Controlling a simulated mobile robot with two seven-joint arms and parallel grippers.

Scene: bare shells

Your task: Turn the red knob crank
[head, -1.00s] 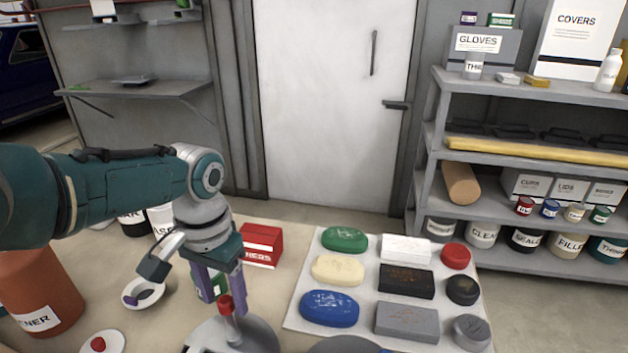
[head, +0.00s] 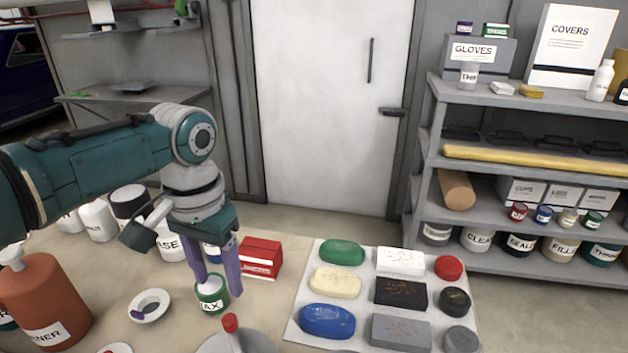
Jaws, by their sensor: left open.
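The crank's red knob (head: 230,323) stands upright on a grey round part (head: 247,343) at the bottom edge of the head view. The lower part of the crank is cut off by the frame. My left gripper (head: 217,287) points down with its two purple fingers spread. Its fingertips show above the knob in the picture, apart from it, with nothing held between them. A green-labelled can (head: 211,295) shows behind and between the fingers. My right gripper is not in view.
A red box (head: 262,258) stands right of the gripper. A white board (head: 303,290) with soap-like blocks and round lids lies further right. A white dish (head: 150,305) and an orange bottle (head: 48,300) stand left. Grey shelves (head: 520,165) stand behind at the right.

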